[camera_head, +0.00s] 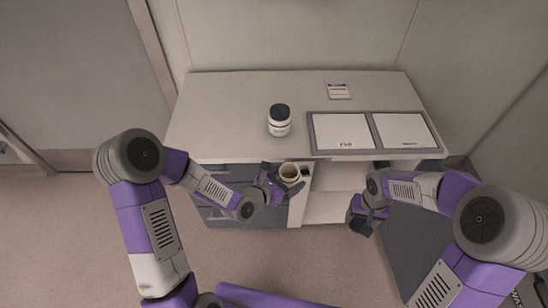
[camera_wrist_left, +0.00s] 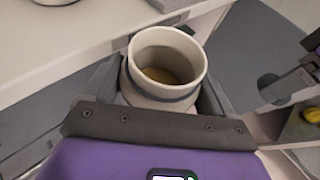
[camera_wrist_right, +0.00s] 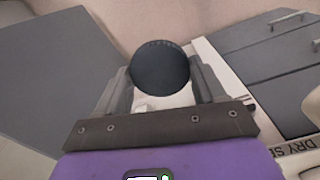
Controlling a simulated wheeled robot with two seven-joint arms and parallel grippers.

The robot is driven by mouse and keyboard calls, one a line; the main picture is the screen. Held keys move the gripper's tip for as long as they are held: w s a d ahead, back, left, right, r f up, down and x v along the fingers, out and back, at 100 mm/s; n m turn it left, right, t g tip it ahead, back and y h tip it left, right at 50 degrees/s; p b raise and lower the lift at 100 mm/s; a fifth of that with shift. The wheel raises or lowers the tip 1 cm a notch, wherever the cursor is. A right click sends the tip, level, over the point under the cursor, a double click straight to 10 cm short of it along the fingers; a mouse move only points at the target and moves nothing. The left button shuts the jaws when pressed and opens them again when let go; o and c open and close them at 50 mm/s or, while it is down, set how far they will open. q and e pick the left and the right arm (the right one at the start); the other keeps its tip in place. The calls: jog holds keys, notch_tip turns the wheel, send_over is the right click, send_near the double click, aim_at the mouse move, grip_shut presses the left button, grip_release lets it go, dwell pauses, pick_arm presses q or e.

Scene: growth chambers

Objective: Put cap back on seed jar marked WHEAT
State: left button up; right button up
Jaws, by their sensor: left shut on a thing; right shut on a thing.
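An open white jar (camera_head: 289,171) is held upright in my left gripper (camera_head: 284,181), just in front of the table's front edge. In the left wrist view the jar (camera_wrist_left: 166,60) has no cap, and some tan content shows at its bottom. Its label is not readable. My right gripper (camera_head: 362,221) is to the right and lower in the head view, apart from the jar. In the right wrist view it is shut on a round dark cap (camera_wrist_right: 160,66). A second white jar (camera_head: 279,128) with a dark cap on stands on the table.
The white table (camera_head: 225,105) has clear room on its left and at the back. Two grey-framed trays (camera_head: 312,133) with white sheets lie on its right, and a small card (camera_head: 338,91) lies behind them. Grey drawers (camera_head: 235,212) and open shelves are below the top.

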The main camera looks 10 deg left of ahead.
pick_arm(q)
jog(key=shift+s+d+f+m+g+h, duration=0.25)
jog(key=shift+s+d+f+m+h, duration=0.15)
jog(key=shift+d+f, duration=0.3)
jog(key=shift+s+d+f+m+g+h, duration=0.25)
jog(key=shift+s+d+f+m+h, duration=0.15)
jog(key=shift+d+f, duration=0.2)
jog(key=shift+w, duration=0.1)
pick_arm(e)
jog(key=w+a+r+m, duration=0.3)
jog(key=w+a+r, duration=0.35)
jog(key=a, duration=0.35)
notch_tip(320, 180, up, 8)
jog(key=f+m, duration=0.1)
jog(key=m, duration=0.1)
send_over(297, 180)
jog(key=shift+r, duration=0.25)
jog(key=shift+f, duration=0.1)
jog(key=shift+f, duration=1.95)
